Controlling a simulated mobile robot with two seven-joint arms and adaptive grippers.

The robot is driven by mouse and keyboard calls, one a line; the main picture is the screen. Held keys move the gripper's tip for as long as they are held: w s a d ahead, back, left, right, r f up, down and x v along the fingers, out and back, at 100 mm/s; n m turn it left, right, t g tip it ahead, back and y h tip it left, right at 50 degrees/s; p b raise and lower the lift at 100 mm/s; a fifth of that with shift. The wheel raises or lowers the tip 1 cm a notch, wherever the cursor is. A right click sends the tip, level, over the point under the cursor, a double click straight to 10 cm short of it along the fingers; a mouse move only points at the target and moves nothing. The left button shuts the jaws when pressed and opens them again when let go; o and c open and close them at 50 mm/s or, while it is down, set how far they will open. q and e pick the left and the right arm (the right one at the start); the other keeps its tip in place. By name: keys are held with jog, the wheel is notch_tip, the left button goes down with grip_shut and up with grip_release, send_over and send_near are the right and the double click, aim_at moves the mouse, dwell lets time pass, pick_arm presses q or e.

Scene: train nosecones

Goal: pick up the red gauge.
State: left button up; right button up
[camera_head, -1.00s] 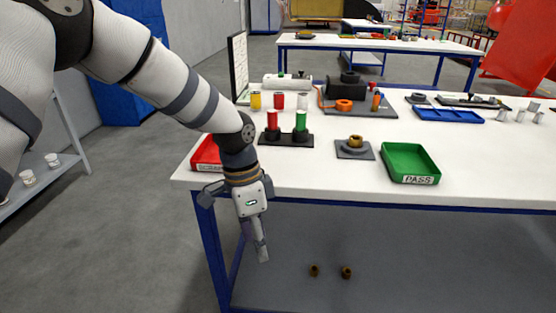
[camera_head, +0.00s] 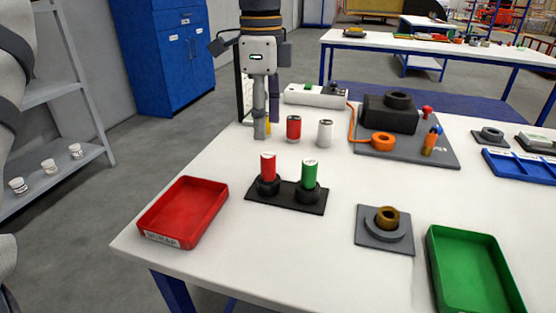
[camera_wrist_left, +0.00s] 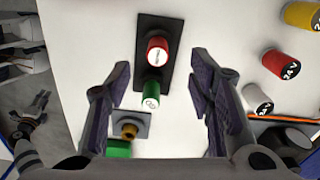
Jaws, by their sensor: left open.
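The red gauge (camera_head: 268,168) stands upright in the left seat of a black two-seat stand (camera_head: 287,199), beside the green gauge (camera_head: 309,175). In the left wrist view the red gauge (camera_wrist_left: 158,50) shows from above, with the green gauge (camera_wrist_left: 152,92) nearer the wrist. My left gripper (camera_head: 266,128) points down over the table, behind the stand in the head view. Its open fingers (camera_wrist_left: 160,80) appear either side of the green gauge in the wrist view, with nothing held. My right gripper is not in view.
Red (camera_head: 293,128), white (camera_head: 325,133) and yellow cans stand behind the stand; the gripper partly hides the yellow one. A red scrap tray (camera_head: 160,238) is at left, a green tray (camera_head: 433,262) at front right. A ring fixture (camera_head: 370,238) and a grey plate with devices (camera_head: 405,155) stand right.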

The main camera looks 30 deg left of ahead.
aim_at(268, 155)
pick_arm(q)
jog(key=f, duration=0.9)
jog(key=shift+d, duration=0.4)
grip_shut()
